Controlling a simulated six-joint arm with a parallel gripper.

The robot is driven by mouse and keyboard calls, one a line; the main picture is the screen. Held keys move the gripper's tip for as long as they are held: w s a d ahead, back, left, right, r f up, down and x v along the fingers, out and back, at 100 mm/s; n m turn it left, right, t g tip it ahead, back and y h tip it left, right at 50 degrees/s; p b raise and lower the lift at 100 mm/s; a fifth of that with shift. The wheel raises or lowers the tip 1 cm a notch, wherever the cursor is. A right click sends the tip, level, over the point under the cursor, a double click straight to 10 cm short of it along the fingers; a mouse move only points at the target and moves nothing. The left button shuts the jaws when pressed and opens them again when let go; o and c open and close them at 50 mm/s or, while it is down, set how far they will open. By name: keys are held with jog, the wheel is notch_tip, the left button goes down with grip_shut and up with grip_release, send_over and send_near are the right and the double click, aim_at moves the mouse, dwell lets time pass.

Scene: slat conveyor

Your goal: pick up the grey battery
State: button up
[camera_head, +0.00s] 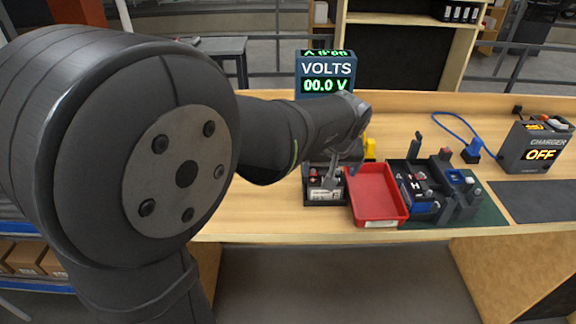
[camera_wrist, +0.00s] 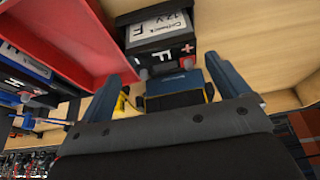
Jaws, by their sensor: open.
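A dark grey battery with a white label and the letter F (camera_wrist: 158,42) is at the top of the wrist view, with a red plus mark on its right. In the head view the battery (camera_head: 324,194) sits in a dark holder left of the red tray, partly covered by my gripper. My gripper (camera_wrist: 172,70) is open, and its two fingers point toward the battery with a gap between them. In the head view my gripper (camera_head: 334,178) is just above the battery. I cannot tell whether a finger touches it.
The red tray (camera_head: 376,190) looks empty. A battery marked H (camera_head: 418,188) is in a dark fixture to its right. A VOLTS display (camera_head: 326,72) reads 00.0 V. A charger (camera_head: 535,148) reads OFF at the far right. Yellow objects (camera_head: 369,147) stand behind my gripper.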

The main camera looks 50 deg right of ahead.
aim_at(315, 178)
jog(key=x, duration=0.7)
jog(key=shift+w+a+f, duration=0.1)
jog(key=shift+a+f, duration=0.1)
jog(key=shift+c, duration=0.2)
jog(key=c, duration=0.9)
jog(key=shift+r, duration=0.1)
jog(key=shift+c, duration=0.2)
jog(key=shift+r, duration=0.1)
